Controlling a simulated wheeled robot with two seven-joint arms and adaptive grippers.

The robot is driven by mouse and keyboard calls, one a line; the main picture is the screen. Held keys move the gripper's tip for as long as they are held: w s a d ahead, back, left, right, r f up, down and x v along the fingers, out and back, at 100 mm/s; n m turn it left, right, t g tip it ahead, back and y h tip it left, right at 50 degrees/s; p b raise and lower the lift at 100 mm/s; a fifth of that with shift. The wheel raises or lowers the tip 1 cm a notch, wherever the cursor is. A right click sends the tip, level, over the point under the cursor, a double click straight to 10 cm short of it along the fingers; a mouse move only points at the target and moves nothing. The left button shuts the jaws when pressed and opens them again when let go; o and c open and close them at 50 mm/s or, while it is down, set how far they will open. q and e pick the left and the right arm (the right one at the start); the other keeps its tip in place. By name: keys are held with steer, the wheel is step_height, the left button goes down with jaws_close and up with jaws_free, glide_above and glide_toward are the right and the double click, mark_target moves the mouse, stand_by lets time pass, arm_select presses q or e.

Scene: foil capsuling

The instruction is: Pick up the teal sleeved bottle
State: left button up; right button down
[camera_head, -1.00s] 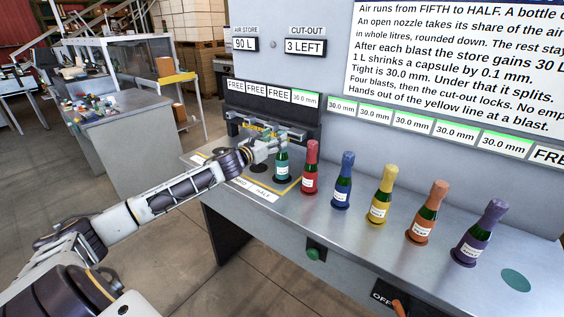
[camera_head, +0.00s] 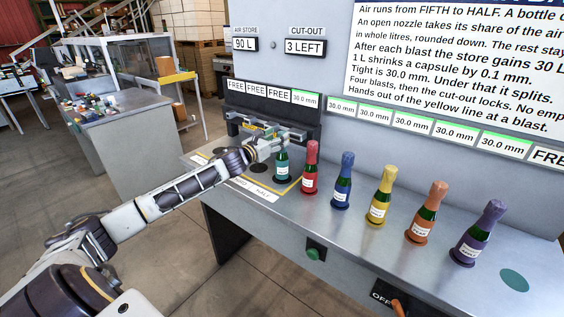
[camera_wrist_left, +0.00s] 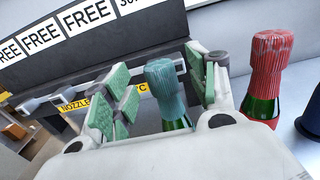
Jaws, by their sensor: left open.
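The teal sleeved bottle (camera_head: 282,165) stands upright on the workbench, inside the yellow-lined area, at the left end of the row of bottles. Its teal cap also shows in the left wrist view (camera_wrist_left: 167,88). My left gripper (camera_head: 283,139) is open at the height of the bottle's neck. In the left wrist view its green-padded fingers (camera_wrist_left: 162,92) stand on either side of the teal cap. The cap is between or just beyond the pads; I cannot tell contact. The bottle's lower part is hidden in the wrist view. My right gripper is not in view.
A red bottle (camera_head: 310,168) stands close to the right of the teal one. Blue (camera_head: 343,180), yellow (camera_head: 382,196), orange (camera_head: 426,213) and purple (camera_head: 477,233) bottles continue the row. The nozzle housing (camera_head: 240,105) is behind the gripper. A green disc (camera_head: 515,280) marks the bare right end.

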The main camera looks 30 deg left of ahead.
mark_target(279, 135)
arm_select(q)
steer(key=shift+w+p, duration=0.3)
steer(key=shift+w, duration=1.45)
steer(key=shift+w+p, duration=0.3)
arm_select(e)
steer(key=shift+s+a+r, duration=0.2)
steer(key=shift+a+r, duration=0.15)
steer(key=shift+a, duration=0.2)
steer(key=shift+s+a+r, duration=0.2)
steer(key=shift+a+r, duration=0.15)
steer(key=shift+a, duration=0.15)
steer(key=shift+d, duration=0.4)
arm_select(q)
steer(key=shift+c, duration=0.9)
jaws_close()
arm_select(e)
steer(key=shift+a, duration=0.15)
arm_select(q)
steer(key=shift+r, duration=0.1)
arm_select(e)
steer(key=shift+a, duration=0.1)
